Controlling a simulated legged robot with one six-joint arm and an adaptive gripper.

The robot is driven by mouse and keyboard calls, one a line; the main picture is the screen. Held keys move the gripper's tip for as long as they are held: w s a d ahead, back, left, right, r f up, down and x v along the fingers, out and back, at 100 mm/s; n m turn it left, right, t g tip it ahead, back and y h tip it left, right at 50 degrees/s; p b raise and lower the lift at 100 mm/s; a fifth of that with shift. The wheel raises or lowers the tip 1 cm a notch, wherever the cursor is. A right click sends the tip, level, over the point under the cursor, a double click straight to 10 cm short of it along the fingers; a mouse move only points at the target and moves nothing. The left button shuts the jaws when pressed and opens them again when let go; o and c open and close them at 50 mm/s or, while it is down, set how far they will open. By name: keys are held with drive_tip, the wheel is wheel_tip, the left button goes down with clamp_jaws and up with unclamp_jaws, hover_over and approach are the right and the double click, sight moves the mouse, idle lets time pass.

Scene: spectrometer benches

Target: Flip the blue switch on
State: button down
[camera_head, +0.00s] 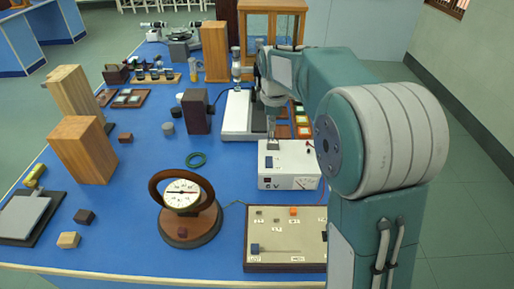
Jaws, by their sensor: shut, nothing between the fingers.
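A small blue block-like part (255,248), which looks like the blue switch, sits at the lower left of a beige panel board (270,263) near the table's front edge. Its on or off position is too small to tell. My gripper (272,144) points down at the back edge of a white power supply box (286,180) marked 6 V, well behind the board. It looks shut and empty. I cannot tell whether its tips touch the box. My arm hides the right end of the board.
A round dial meter with a brown ring (182,194) stands left of the board. The blue tabletop (225,175) is clear between the meter and power supply.

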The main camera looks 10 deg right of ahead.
drive_tip(key=shift+w+f+n, duration=0.3)
drive_tip(key=shift+w+f, duration=0.05)
drive_tip(key=shift+w, duration=0.3)
approach(269, 159)
drive_tip(key=f, duration=0.2)
drive_tip(key=w+f, duration=0.1)
drive_tip(key=f, duration=0.4)
drive_tip(key=shift+w+d+f, duration=0.15)
drive_tip(key=shift+w+f, duration=0.15)
drive_tip(key=shift+f, duration=0.1)
drive_tip(key=shift+f, duration=0.1)
drive_tip(key=shift+w+f+g, duration=0.1)
drive_tip(key=shift+g, duration=0.2)
drive_tip(key=shift+s, duration=0.2)
